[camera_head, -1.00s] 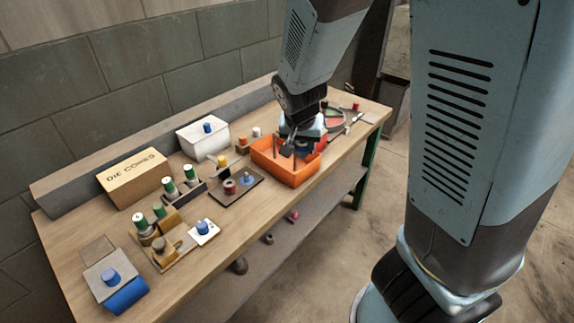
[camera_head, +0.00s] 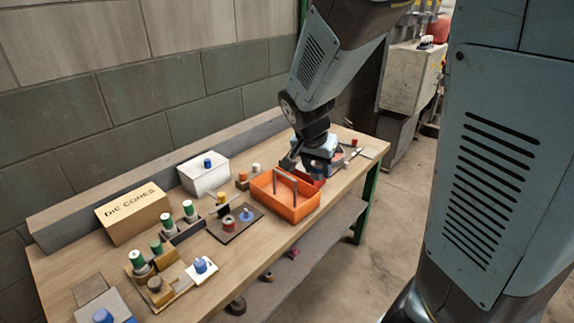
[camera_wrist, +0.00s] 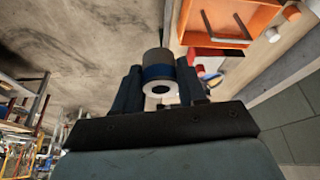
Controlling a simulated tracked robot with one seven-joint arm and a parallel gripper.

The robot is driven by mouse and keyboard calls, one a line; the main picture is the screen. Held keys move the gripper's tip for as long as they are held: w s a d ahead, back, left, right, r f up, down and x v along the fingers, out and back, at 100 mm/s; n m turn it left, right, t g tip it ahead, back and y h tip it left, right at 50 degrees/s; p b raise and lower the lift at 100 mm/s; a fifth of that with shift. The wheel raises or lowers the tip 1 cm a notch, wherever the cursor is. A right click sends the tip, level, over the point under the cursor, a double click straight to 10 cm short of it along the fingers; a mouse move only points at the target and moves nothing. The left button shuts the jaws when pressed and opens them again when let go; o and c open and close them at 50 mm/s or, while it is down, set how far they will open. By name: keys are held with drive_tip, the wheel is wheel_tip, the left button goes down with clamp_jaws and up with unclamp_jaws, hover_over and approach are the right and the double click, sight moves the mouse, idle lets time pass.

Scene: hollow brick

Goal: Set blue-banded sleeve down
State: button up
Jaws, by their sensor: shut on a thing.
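In the wrist view the blue-banded sleeve (camera_wrist: 158,72) is a short dark grey hollow cylinder with a blue band and a pale ring around its bore at the near end. My gripper (camera_wrist: 159,83) is shut on it, one finger on each side. In the head view my gripper (camera_head: 290,160) is above the back of the orange bin (camera_head: 300,212), over the bench. The sleeve cannot be made out in that view. I cannot tell its exact height above the bench.
The wooden bench (camera_head: 240,262) also carries a "DIE CORES" box (camera_head: 135,214), a white box (camera_head: 204,176) with a blue-topped piece, green-topped cylinders (camera_head: 189,210) and a dark plate (camera_head: 236,224) with two pieces.

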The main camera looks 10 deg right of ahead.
drive_tip(key=w+a+f, duration=0.2)
drive_tip(key=w+f, duration=1)
drive_tip(key=w, duration=0.1)
drive_tip(key=shift+f, duration=0.25)
idle(1.7)
drive_tip(key=shift+a, duration=0.1)
drive_tip(key=o, duration=1.1)
drive_tip(key=shift+v, duration=6)
